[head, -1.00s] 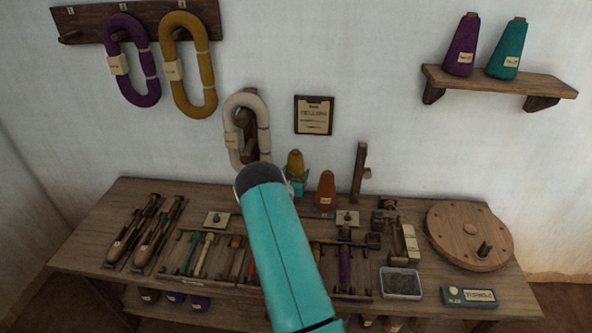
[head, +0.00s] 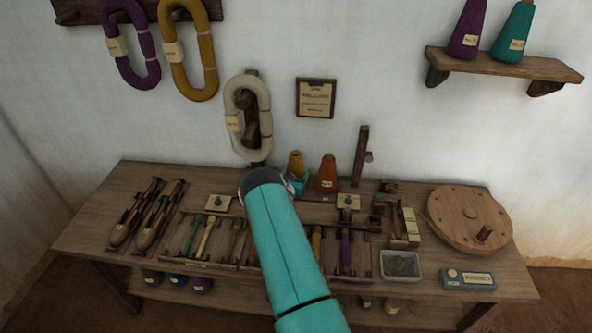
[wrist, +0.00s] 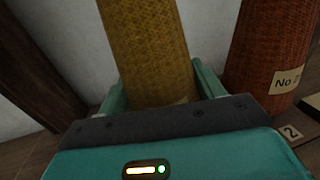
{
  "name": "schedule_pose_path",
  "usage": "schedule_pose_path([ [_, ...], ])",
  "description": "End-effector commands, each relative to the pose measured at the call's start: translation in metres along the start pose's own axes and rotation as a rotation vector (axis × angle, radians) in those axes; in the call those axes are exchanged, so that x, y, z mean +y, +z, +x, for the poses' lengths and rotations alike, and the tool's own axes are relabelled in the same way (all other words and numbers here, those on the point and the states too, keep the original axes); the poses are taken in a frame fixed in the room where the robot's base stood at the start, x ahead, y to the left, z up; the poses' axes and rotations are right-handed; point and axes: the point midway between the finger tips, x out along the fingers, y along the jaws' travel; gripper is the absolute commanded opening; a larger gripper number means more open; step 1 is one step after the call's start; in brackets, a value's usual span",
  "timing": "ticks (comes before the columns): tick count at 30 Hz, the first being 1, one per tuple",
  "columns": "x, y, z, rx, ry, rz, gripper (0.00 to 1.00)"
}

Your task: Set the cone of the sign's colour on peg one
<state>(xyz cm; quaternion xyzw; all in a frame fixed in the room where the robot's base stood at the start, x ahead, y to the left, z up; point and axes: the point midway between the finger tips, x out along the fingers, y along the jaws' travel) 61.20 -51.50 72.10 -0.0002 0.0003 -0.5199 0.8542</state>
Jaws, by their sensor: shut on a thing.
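My gripper (head: 297,184) is shut on a yellow cone (head: 296,163) at the back of the bench. In the wrist view the yellow cone (wrist: 148,50) stands between the two teal fingers (wrist: 160,92); its base is hidden by the gripper body. An orange-red cone (head: 327,172) stands just to its right, apart from it; in the wrist view this cone (wrist: 268,50) has a "No" label and a "2" tag (wrist: 290,132) in front. The sign (head: 315,98) hangs on the wall above; its print is too small to read surely. Whether a peg is under the yellow cone is hidden.
A purple cone (head: 467,30) and a teal cone (head: 513,33) stand on the wall shelf (head: 500,64). A cream yarn hank (head: 248,118) hangs just left of the yellow cone. An upright wooden post (head: 361,155) stands right of the orange-red cone. Tools and trays cover the bench front.

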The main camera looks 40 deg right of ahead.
Motion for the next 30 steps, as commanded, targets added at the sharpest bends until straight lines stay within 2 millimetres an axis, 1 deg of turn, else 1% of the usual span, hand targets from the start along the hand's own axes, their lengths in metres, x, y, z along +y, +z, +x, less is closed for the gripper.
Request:
schedule_pose_path([
  [13, 0.0001, 0.0, 0.0004, -0.002, 0.0, 0.001, 0.39],
  [14, 0.0001, -0.0001, 0.0004, -0.002, 0.0, 0.001, 0.73],
  [15, 0.0001, 0.0, 0.0004, -0.002, 0.0, 0.001, 0.81],
  [17, 0.0001, -0.0001, 0.0003, -0.002, 0.0, 0.001, 0.93],
  [23, 0.0, -0.0004, 0.0002, -0.001, 0.0, 0.001, 0.93],
  [24, -0.0001, -0.0011, -0.0001, 0.0, 0.0, 0.0, 0.99],
  [25, -0.0001, -0.0011, -0.0001, 0.0, 0.0, 0.0, 1.0],
  [30, -0.0001, -0.0009, 0.0, 0.0, 0.0, 0.0, 1.0],
])
